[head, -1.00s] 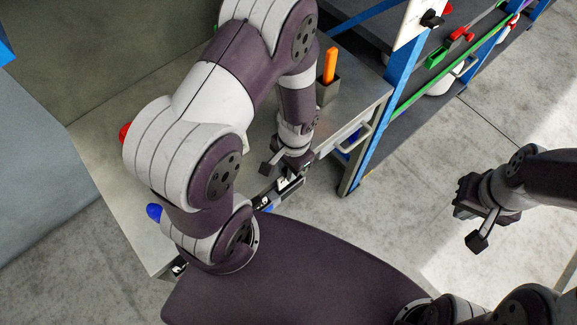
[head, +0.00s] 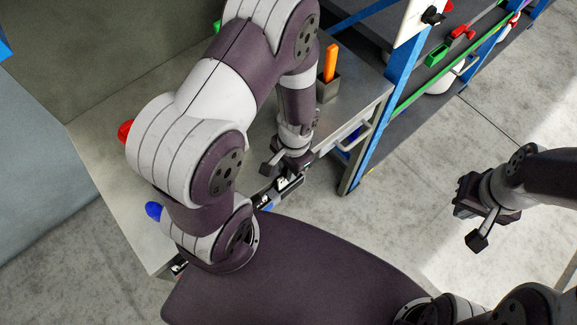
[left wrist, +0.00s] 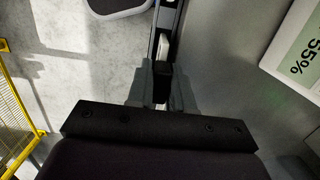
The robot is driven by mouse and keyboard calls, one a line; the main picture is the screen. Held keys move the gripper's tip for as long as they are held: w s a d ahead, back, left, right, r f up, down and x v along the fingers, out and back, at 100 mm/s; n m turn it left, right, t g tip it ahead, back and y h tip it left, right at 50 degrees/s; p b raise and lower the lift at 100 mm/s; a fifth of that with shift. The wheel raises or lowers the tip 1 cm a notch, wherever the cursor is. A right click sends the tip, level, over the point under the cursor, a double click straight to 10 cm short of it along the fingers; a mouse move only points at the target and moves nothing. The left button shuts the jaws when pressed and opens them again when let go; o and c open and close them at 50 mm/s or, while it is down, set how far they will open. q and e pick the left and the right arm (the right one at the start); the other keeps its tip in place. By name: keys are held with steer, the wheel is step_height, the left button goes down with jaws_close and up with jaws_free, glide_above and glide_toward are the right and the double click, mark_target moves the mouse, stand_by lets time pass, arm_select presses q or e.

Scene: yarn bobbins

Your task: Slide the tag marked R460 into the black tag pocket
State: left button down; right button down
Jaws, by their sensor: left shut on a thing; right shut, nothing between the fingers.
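My left gripper (head: 284,182) is at the front edge of the metal table, low over a narrow strip with black, white and blue parts (head: 263,203). In the left wrist view my left gripper (left wrist: 161,90) is shut on a small black piece (left wrist: 162,76). A white strip (left wrist: 164,47) lies just beyond it, inside a dark narrow rail. I cannot read R460 anywhere, and I cannot tell the tag from the pocket here. My right gripper (head: 467,218) is shut and empty, out over the floor at the right.
The metal table (head: 105,155) bears a grey holder with an orange stick (head: 330,65). Red (head: 125,132) and blue (head: 153,211) rounded pieces show beside my left arm. A blue-framed rack (head: 378,130) stands behind. A display reading 55% (left wrist: 300,50) is at the right in the wrist view.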

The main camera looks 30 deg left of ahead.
arm_select(q)
steer(key=shift+f+b, duration=0.45)
steer(key=shift+f, duration=0.25)
steer(key=c, duration=0.9)
jaws_free()
steer(key=shift+r, duration=0.1)
steer(key=r, duration=0.4)
steer(key=w+r, duration=0.1)
steer(key=r, duration=0.7)
steer(key=shift+w+d+r, duration=0.2)
steer(key=shift+d+r, duration=0.1)
